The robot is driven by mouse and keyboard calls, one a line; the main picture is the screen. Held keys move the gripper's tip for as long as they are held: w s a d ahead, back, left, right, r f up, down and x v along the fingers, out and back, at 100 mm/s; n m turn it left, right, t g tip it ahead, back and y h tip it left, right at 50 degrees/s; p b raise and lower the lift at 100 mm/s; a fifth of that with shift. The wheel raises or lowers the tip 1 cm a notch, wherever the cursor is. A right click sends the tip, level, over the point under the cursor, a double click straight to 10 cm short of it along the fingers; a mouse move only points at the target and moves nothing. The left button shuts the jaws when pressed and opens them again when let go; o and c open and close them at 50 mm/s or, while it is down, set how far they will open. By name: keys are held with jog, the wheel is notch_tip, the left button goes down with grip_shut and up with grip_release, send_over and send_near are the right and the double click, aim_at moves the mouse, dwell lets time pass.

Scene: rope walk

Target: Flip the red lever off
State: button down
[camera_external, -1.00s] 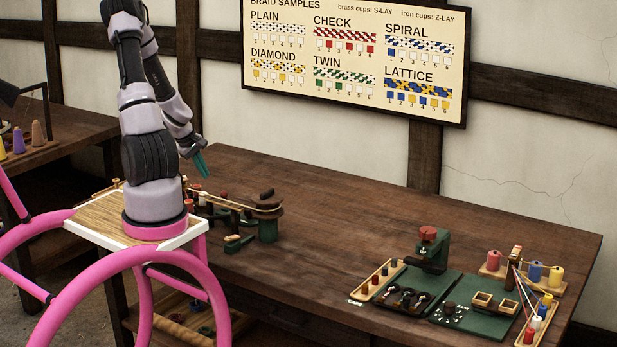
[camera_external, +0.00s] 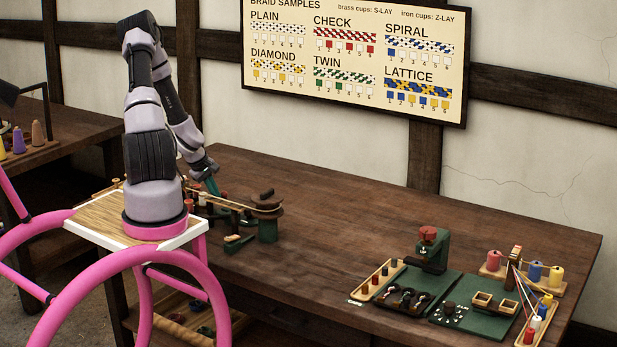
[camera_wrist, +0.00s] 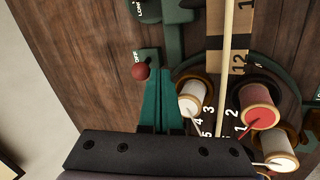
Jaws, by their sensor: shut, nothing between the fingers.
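The red lever's round knob (camera_wrist: 141,71) shows in the wrist view, left of the middle, over a small green plate (camera_wrist: 147,56) with white letters that look like OFF. My gripper (camera_wrist: 160,75) has its teal fingers shut and empty, with the tips just right of the knob. Whether they touch it I cannot tell. In the external view my gripper (camera_external: 212,187) is low over the left end of the table, by the rope machine (camera_external: 267,228). I cannot make out the lever there.
A white spool (camera_wrist: 191,98) stands close right of my fingers, with a red spool (camera_wrist: 258,108) and another white one beyond. A pale rod or cord crosses the wrist view. The table's middle (camera_external: 340,225) is clear; a green braiding stand (camera_external: 432,250) is at right.

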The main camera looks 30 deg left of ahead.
dwell(0.4)
jog(key=shift+w+r+g, duration=0.15)
jog(key=shift+w+g, duration=0.05)
jog(key=shift+g, duration=0.3)
jog(key=shift+w+r+g, duration=0.2)
jog(key=shift+w+g, duration=0.1)
jog(key=shift+g, duration=0.6)
jog(key=shift+w+r, duration=0.15)
jog(key=shift+w, duration=0.15)
jog(key=shift+w+r+g, duration=0.2)
jog(key=shift+w+g, duration=0.45)
jog(key=shift+w+r+g, duration=0.15)
jog(key=shift+w+g, duration=0.5)
jog(key=shift+w+r, duration=0.15)
jog(key=shift+w, duration=1.1)
